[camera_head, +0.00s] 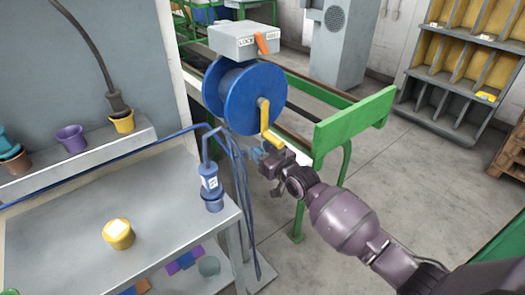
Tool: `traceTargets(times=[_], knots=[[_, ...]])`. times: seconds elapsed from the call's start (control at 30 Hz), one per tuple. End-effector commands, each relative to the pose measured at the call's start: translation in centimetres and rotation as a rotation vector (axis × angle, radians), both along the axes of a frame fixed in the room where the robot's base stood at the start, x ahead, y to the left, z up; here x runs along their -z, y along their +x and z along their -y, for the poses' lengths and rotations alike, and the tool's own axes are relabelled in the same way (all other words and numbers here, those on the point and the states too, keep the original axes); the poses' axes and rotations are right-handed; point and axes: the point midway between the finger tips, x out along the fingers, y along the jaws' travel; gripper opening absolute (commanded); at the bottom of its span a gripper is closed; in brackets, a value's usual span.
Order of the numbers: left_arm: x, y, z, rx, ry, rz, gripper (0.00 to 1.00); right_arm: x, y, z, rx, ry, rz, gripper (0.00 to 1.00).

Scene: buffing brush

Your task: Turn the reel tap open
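The blue hose reel (230,97) stands at the top middle, with a yellow crank (265,115) on its right side. A small light-blue piece (255,154), possibly the reel tap, shows just below the reel and is partly hidden by my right gripper. My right gripper (266,160) reaches in from the lower right, with its fingertips at or close to that piece, just under the crank's lower end. I cannot tell whether it touches the piece, or whether the fingers are open or shut. My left gripper is not in view.
A grey box (243,39) with an orange lever (262,43) sits above the reel. A blue hose tool (210,188) stands on the grey bench (60,235), beside hanging blue hoses. A yellow pot (118,234) is on the bench. A green-framed stand (355,122) is behind my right arm.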

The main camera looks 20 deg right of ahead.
Motion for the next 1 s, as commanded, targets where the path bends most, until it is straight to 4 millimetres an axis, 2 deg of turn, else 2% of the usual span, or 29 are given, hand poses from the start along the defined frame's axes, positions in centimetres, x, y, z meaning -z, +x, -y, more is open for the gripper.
traceTargets(times=[0.03,0.2,0.27,0.67,1.0], knots=[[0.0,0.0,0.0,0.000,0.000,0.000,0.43,0.0,0.0,0.0,0.000,0.000,0.000,0.33],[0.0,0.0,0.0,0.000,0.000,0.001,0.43,0.0,0.0,0.0,0.000,0.000,0.000,0.07],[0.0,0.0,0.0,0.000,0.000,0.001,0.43,0.0,0.0,0.0,0.000,0.000,-0.001,0.00],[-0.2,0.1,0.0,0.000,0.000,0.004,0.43,0.3,-0.1,0.0,0.000,-0.023,0.001,0.00],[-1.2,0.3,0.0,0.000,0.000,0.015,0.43,0.4,-0.3,-0.5,0.000,-0.207,0.065,0.00]])
